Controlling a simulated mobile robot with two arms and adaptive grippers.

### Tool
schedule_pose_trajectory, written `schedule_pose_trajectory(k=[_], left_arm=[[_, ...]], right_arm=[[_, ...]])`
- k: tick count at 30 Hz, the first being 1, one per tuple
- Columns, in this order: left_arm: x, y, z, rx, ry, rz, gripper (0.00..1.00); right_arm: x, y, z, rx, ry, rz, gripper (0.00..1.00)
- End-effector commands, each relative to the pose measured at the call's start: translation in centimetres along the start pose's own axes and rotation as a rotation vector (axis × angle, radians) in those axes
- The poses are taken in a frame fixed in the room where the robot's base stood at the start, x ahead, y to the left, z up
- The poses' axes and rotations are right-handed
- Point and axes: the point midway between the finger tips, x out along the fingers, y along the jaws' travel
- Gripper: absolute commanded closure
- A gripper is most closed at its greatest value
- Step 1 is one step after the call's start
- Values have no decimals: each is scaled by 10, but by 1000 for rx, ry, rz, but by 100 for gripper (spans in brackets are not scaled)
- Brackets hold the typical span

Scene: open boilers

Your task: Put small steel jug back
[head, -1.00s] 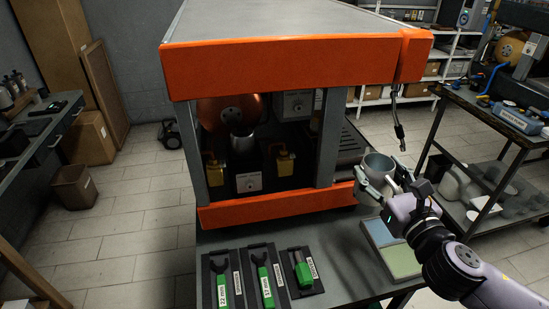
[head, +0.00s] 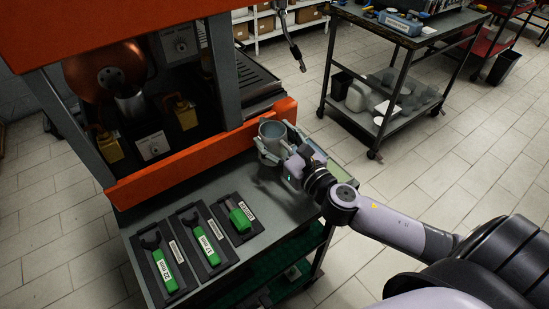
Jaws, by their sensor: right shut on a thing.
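The small steel jug (head: 270,136) is a grey metal cup, upright, at the right end of the orange-framed machine's front. My right gripper (head: 280,145) is shut on it, with fingers around its side. The jug is by the workbench's (head: 185,190) far right corner; I cannot tell whether its base touches the bench top. My gripper hides part of its lower right side. My left gripper is not in view.
Three dark trays with green-handled tools, such as the left one (head: 139,253), lie on the bench. The open machine (head: 180,165) holds another steel vessel (head: 130,102). A black cart (head: 392,38) stands at the back right. The floor between is clear.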

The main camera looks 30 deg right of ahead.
Motion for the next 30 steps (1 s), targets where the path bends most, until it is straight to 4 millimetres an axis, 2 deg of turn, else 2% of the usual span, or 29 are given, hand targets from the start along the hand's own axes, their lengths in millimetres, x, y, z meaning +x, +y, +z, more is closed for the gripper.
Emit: schedule_pose_trajectory(k=[1, 4, 8, 13, 27, 28, 30], left_arm=[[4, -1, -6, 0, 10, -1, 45], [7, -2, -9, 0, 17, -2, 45], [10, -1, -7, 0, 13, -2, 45], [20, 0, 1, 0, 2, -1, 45], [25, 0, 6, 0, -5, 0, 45], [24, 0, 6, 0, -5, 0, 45], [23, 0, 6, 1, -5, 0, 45]], right_arm=[[0, 0, -11, 1, 1, -2, 81], [0, 0, -22, 2, -2, -1, 81], [0, 0, -31, 1, -1, -1, 81], [0, 0, -58, 3, 0, -2, 81], [0, 0, -67, -1, -2, 0, 81], [0, 0, -66, -1, -1, 0, 41], [0, 0, -66, -1, 0, 0, 36]])
